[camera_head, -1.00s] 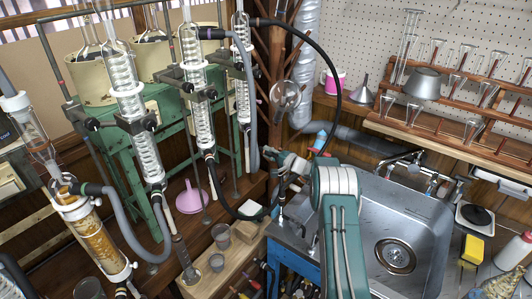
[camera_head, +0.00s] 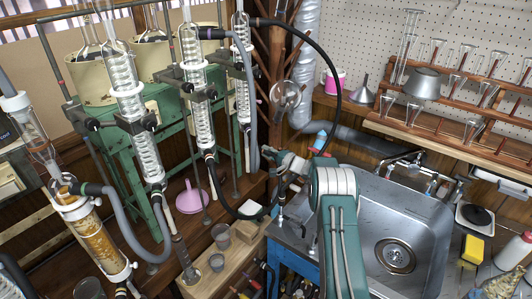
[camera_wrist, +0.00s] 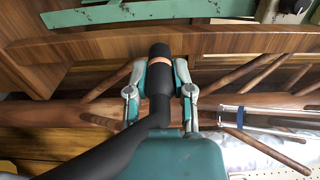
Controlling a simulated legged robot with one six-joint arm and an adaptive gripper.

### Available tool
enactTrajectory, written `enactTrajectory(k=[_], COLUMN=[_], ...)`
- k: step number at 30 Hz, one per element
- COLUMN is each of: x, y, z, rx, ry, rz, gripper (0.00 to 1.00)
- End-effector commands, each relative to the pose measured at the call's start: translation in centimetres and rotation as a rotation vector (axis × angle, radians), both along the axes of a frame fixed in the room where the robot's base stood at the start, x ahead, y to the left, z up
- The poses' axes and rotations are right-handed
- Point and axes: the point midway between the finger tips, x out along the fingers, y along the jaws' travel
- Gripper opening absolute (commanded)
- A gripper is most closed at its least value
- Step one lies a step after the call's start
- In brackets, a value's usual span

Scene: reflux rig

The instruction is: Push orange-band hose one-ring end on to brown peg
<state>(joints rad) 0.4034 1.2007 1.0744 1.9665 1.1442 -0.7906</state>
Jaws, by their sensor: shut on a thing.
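My gripper (camera_wrist: 160,92) is shut on the black orange-band hose (camera_wrist: 158,80), just behind its free end. The pale orange band (camera_wrist: 160,64) shows just past the fingertips. The black end (camera_wrist: 159,50) points away from the wrist, and the hose body bends off to the lower left. In the head view my gripper (camera_head: 288,165) is small, above the back left corner of the sink. A black hose (camera_head: 338,75) arcs over from the right condenser's top, down behind my arm. I cannot pick out the brown peg with certainty, nor count the rings on the held end.
A wooden board (camera_wrist: 240,42) lies beyond the hose end, with slanting brown rods (camera_wrist: 240,72) nearby. Glass condensers (camera_head: 197,100) stand left of my gripper. The metal sink (camera_head: 425,215) is to the right. A pink funnel (camera_head: 190,199) and small beakers (camera_head: 221,232) are at lower left.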

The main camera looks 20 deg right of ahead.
Motion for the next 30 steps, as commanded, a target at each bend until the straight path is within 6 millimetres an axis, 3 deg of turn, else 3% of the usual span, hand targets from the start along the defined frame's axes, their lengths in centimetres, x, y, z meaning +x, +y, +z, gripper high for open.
enactTrajectory(k=[4,5,7,20,23,30], x=[0.0,0.0,0.0,-0.2,-1.1,-5.1], y=[0.0,0.0,0.0,-0.2,-0.9,-3.6], z=[0.1,0.1,0.0,0.0,0.0,0.0], rx=[0.0,0.0,0.001,-0.001,0.0,0.001], ry=[-0.001,-0.001,-0.001,0.001,0.001,0.002], rz=[0.0,0.0,0.0,-0.001,-0.003,-0.004], gripper=[0.0,0.39,0.71,0.71,0.71,0.71])
